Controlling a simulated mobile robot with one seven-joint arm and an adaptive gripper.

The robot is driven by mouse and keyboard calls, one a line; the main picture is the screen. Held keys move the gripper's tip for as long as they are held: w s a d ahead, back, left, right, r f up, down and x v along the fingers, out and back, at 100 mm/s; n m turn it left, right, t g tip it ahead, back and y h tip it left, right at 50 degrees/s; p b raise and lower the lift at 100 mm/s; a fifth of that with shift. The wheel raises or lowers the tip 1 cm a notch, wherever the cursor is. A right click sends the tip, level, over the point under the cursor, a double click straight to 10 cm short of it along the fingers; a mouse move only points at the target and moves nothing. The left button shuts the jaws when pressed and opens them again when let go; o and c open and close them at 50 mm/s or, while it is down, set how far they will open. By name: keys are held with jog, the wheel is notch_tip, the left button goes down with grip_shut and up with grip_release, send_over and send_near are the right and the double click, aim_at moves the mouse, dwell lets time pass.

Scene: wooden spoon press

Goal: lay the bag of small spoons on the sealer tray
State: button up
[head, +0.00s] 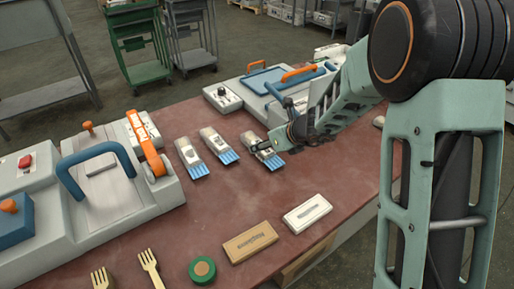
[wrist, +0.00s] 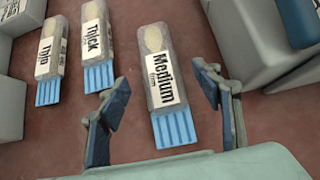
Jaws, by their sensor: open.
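Three clear bags with pale wooden contents, white labels and blue striped ends lie on the red-brown bench. The right bag (wrist: 160,65), labelled "Medium", also shows in the head view (head: 273,159). The middle bag (wrist: 97,40) reads "Thick" and shows in the head view (head: 217,142). The left bag (wrist: 50,50) has a label I cannot read surely; it shows in the head view (head: 190,158). I cannot tell which bag has small spoons. My gripper (wrist: 161,80) is open and empty, its fingers either side of the right bag. I cannot tell which machine has the sealer tray.
A press with a blue handle (head: 88,152) and orange lever stands left. A machine with a blue panel (head: 265,80) and orange handles stands behind the bags. Wooden forks (head: 150,268), a green roll (head: 202,269) and two labelled blocks (head: 250,242) lie along the front.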

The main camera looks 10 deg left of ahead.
jog(key=shift+a+r+x, duration=0.15)
jog(key=shift+x, duration=1.3)
jog(key=shift+a+r+x, duration=0.1)
jog(key=shift+r+x, duration=0.05)
jog(key=shift+x, duration=1.35)
jog(key=shift+w, duration=0.15)
jog(key=c, duration=1.2)
